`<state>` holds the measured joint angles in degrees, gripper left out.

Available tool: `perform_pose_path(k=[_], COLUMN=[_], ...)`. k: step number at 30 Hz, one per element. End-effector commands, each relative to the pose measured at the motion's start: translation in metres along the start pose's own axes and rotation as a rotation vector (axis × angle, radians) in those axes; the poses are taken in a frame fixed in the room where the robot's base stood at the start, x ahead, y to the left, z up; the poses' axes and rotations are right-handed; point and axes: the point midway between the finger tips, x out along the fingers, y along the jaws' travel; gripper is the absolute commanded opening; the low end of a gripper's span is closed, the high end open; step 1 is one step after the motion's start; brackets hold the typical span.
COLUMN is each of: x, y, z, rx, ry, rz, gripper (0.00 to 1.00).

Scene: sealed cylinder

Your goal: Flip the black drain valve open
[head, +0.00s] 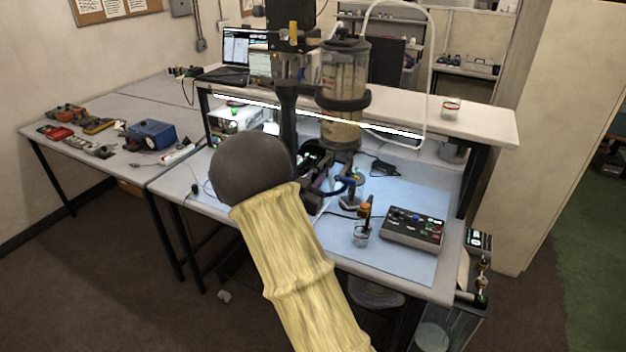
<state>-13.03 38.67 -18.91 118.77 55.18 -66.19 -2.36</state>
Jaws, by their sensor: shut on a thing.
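The sealed clear cylinder (343,75) stands upright in a dark clamp ring on a black column, with pale contents in its lower part. My gripper (342,187) is below and slightly left of the cylinder's lower end, at the front of the bench. It is small, dark and partly hidden by my own arm. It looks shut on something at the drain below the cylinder. The black drain valve cannot be told clearly from the dark gripper there, so its lever angle is unclear. A blue curved part shows at the fingertips.
A small glass with an orange-handled tool (361,235) and a grey control box (414,228) stand on the blue mat (400,265), right of my gripper. A raised shelf (470,118) runs behind. A white tube (428,70) loops over the right side.

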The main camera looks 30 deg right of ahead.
Motion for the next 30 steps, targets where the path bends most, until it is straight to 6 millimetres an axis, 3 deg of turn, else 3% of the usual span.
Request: perform_pose_path(k=[7, 17, 18, 20, 30], x=[-0.0001, 0.0, 0.0, 0.0, -0.0015], y=[0.006, 0.0068, 0.0068, 0.0068, 0.0061], z=[-0.0003, -0.0001, -0.0001, -0.0001, 0.0001], rx=[-0.171, -0.191, -0.191, -0.191, -0.188], ry=[0.0, -0.001, -0.001, -0.001, 0.0], rz=[0.001, 0.002, 0.002, 0.002, 0.0], gripper=[0.0, 0.0, 0.22, 0.33, 0.35])
